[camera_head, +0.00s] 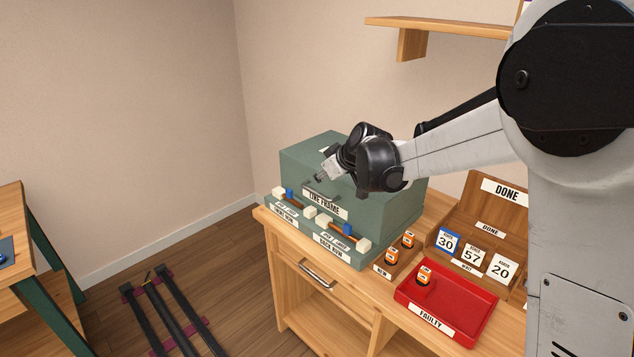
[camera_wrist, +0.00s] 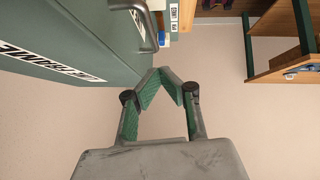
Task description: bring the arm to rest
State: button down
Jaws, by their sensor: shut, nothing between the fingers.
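My gripper (camera_head: 319,178) is raised at the front upper part of the green line frame cabinet (camera_head: 393,205), near its metal handle. In the wrist view my gripper (camera_wrist: 165,72) has its fingertips together with nothing between them. The green cabinet (camera_wrist: 90,28) fills the upper left of that view, with its handle (camera_wrist: 147,25) just beyond the fingers. They look apart from the handle. My arm reaches in from the right in the head view and hides part of the cabinet's top.
A red faulty tray (camera_head: 470,312) holds one orange part; more orange parts stand beside it. A done rack (camera_head: 462,205) with numbered cards stands at right. A wall shelf (camera_head: 440,25) hangs above. A second table (camera_head: 12,230) is at far left. Floor between is partly open.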

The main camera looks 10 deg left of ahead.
jog(key=s+d+r+m+h, duration=0.1)
jog(key=s+d+r+m, duration=0.1)
jog(key=s+d+r, duration=0.5)
jog(key=s+d+r+m+h, duration=0.25)
jog(key=s+d, duration=0.65)
jog(key=s, duration=0.5)
jog(key=s+d+f+m+h, duration=0.1)
jog(key=s+d, duration=0.4)
jog(key=s, duration=0.5)
jog(key=s+d+f+m+h, duration=0.1)
jog(key=s+d+f+m, duration=0.3)
jog(key=s, duration=0.6)
jog(key=shift+s+d+m+h, duration=0.35)
jog(key=shift+d+m, duration=0.3)
jog(key=shift+d, duration=0.35)
